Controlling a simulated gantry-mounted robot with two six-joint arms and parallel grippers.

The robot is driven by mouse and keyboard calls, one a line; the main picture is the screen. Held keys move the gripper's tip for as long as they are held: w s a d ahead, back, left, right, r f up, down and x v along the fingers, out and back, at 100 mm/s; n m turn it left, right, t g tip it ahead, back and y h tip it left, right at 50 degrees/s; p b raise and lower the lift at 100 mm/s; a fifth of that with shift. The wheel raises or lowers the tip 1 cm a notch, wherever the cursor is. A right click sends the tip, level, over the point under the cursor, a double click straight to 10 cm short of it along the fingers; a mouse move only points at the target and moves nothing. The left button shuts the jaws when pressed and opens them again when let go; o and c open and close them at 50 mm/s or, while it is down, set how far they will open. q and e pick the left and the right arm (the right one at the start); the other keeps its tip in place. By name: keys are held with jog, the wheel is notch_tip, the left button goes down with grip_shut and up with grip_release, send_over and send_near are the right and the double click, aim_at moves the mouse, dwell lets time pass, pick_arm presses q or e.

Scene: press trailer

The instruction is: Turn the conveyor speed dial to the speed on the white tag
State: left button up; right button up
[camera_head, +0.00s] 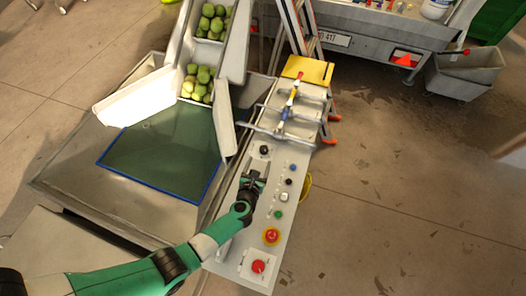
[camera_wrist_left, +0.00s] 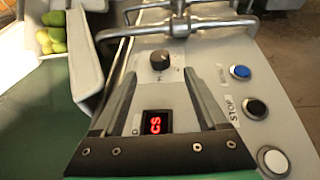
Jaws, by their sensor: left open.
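The speed dial, a black round knob (camera_head: 264,150), is on the grey control panel (camera_head: 232,262). In the left wrist view the dial (camera_wrist_left: 159,60) shows just beyond and between my fingertips, with small marks around it. My left gripper (camera_head: 256,174) is open and empty above the panel, on the near side of the dial and not touching it. It also shows in the left wrist view (camera_wrist_left: 160,78). A small display (camera_wrist_left: 156,122) with red characters shows between the fingers; I cannot read its value surely. I cannot make out the white tag. My right gripper is out of view.
A blue button (camera_wrist_left: 240,72), a black button (camera_wrist_left: 255,108) and a white button (camera_wrist_left: 273,160) line the dial's right side. Nearer are a green button (camera_head: 278,214) and red buttons (camera_head: 271,236). Metal bars with levers (camera_head: 285,112) stand beyond the dial. A green belt (camera_head: 165,150) lies left.

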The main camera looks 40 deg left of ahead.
aim_at(264, 150)
pick_arm(q)
jog(key=b+x, duration=0.4)
jog(key=x, duration=0.3)
jog(key=shift+w+f, duration=0.2)
jog(key=shift+f, duration=0.15)
jog(key=shift+w+a+b, duration=0.35)
jog(key=shift+w+b, duration=0.1)
jog(key=shift+b, duration=0.05)
jog(key=shift+r, duration=0.1)
jog(key=shift+c, duration=0.3)
grip_shut()
